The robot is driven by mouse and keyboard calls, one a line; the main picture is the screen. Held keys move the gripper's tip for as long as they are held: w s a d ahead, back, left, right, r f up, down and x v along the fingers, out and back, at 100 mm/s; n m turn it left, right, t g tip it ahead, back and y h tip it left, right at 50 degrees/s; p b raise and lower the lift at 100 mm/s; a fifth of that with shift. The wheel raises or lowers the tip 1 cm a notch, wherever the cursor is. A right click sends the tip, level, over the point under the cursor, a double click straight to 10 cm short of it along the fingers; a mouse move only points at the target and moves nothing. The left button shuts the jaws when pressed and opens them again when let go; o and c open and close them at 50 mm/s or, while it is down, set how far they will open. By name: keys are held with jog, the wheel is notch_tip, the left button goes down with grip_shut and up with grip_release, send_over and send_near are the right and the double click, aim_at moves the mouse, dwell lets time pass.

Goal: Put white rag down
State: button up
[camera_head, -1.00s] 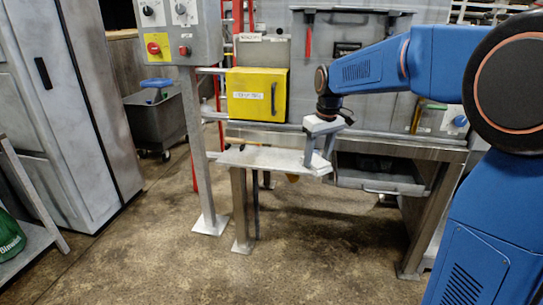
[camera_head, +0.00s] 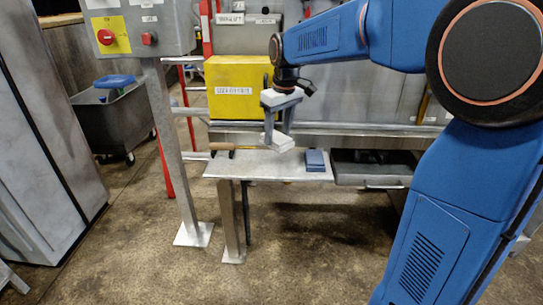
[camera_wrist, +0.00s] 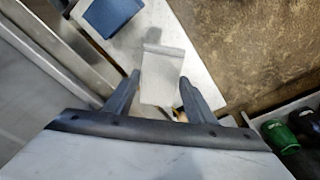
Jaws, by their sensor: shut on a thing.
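The white rag (camera_head: 281,143) is a small folded pale pad held between the fingers of my gripper (camera_head: 278,137). It appears a little above the metal shelf (camera_head: 258,168), near its back edge in the head view. In the wrist view the rag (camera_wrist: 163,75) is a pale rectangle between the two dark fingertips of my gripper (camera_wrist: 160,90), with the shelf (camera_wrist: 185,32) behind it. My gripper points down and is shut on the rag. I cannot tell the exact gap between rag and shelf.
A blue block (camera_head: 315,160) lies on the shelf's right part. A wooden-handled tool (camera_head: 221,149) lies at its back left. A yellow box (camera_head: 234,88) is behind, an open drawer (camera_head: 372,170) at right. The shelf's middle is bare.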

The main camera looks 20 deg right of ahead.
aim_at(280, 139)
jog(key=shift+f, duration=3.95)
jog(key=o, duration=0.9)
jog(key=shift+f, duration=0.1)
jog(key=shift+o, duration=0.2)
jog(key=r, duration=0.3)
jog(key=s+r, duration=0.1)
jog(key=r, duration=0.7)
jog(key=shift+s+d+r, duration=0.2)
jog(key=shift+s+d, duration=0.05)
jog(key=shift+d, duration=0.15)
jog(key=shift+s+r, duration=0.2)
jog(key=shift+r, duration=0.15)
